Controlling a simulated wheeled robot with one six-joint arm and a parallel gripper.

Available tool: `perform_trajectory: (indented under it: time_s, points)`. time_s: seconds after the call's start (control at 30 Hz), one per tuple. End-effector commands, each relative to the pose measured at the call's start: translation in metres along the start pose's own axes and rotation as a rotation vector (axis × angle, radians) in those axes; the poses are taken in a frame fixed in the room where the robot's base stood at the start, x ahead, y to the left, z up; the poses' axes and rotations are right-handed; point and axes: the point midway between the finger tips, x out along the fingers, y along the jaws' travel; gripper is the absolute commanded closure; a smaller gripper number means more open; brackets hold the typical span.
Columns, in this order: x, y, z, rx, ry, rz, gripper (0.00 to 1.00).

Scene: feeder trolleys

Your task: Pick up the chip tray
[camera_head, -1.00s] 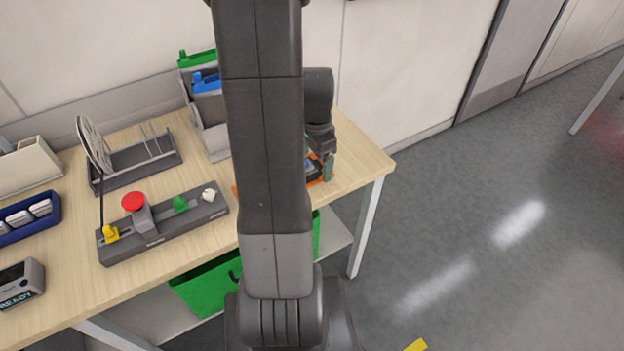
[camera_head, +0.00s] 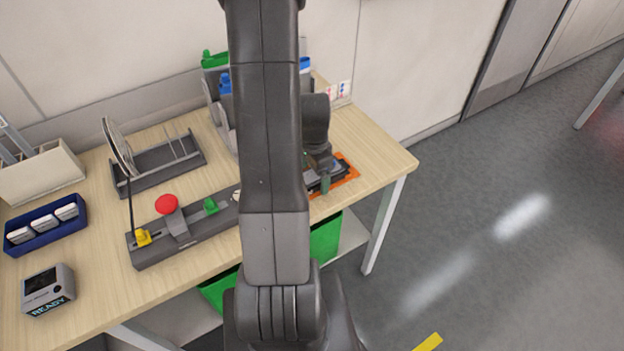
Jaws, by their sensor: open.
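A dark, flat piece (camera_head: 341,166), which may be the chip tray, lies on an orange mat (camera_head: 351,178) near the right end of the wooden table. My arm hides the left part of both. My gripper (camera_head: 325,184) points down at the mat's front edge, beside the dark piece. Its jaws are open, and one greenish fingertip shows. I cannot tell whether it touches anything.
A grey fixture (camera_head: 185,232) with a red knob stands left of my arm. Behind it is a reel stand (camera_head: 160,170). A blue bin (camera_head: 45,232) with white boxes and a grey device (camera_head: 47,290) reading READY are at left. A green crate (camera_head: 325,238) sits below.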

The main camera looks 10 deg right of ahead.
Motion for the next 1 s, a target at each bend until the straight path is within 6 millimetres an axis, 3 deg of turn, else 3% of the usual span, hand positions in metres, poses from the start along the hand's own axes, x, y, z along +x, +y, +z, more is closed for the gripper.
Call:
perform_trajectory:
  time_s: [0.03, 0.3, 0.67, 1.0]
  points:
    - [0.0, 0.0, 0.0, 0.0, 0.0, 0.0, 0.15]
    - [-0.001, 0.0, 0.0, 0.0, 0.0, -0.001, 0.64]
    - [-0.009, -0.001, -0.001, 0.0, 0.002, -0.003, 0.64]
    - [-0.063, -0.001, -0.001, 0.0, 0.003, -0.005, 0.64]
